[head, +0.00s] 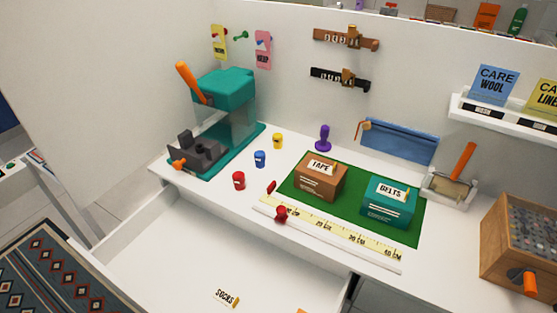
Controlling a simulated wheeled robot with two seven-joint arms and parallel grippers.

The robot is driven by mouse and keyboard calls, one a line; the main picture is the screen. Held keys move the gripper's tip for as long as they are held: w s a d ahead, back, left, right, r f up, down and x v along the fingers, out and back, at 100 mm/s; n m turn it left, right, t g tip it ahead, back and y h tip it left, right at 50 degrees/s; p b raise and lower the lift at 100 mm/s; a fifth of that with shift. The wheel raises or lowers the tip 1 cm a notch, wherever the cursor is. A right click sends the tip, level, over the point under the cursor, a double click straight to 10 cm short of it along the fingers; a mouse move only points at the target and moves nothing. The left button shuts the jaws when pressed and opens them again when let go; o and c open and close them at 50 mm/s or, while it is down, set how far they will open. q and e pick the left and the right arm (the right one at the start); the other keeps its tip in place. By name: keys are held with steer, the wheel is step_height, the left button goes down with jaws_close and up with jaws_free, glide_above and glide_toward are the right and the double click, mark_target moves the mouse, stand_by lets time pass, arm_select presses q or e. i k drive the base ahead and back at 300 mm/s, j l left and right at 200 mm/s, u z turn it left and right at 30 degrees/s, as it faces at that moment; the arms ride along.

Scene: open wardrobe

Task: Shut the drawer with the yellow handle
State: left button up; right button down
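A white drawer (185,250) stands pulled out below the worktop, in the lower left of the head view. Its inside is mostly bare white. A "SOCKS" tag (226,298) with a small yellow-orange piece shows near the bottom. The drawer's front runs out of the picture, and I cannot make out a yellow handle for certain. A bit of orange (302,311) is cut off at the bottom edge. Neither of my grippers is in view.
The worktop holds a teal press (224,88), small coloured pieces, a green mat (300,205) with TAPE and BELTS boxes, a ruler (330,236) and a wooden box (520,245). A patterned rug (60,270) lies left of the drawer.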

mark_target(169, 256)
steer(key=k+u, duration=0.1)
steer(key=u, duration=0.25)
steer(key=k+u, duration=0.1)
steer(key=u, duration=0.3)
steer(key=k+u, duration=0.15)
steer(key=u, duration=0.2)
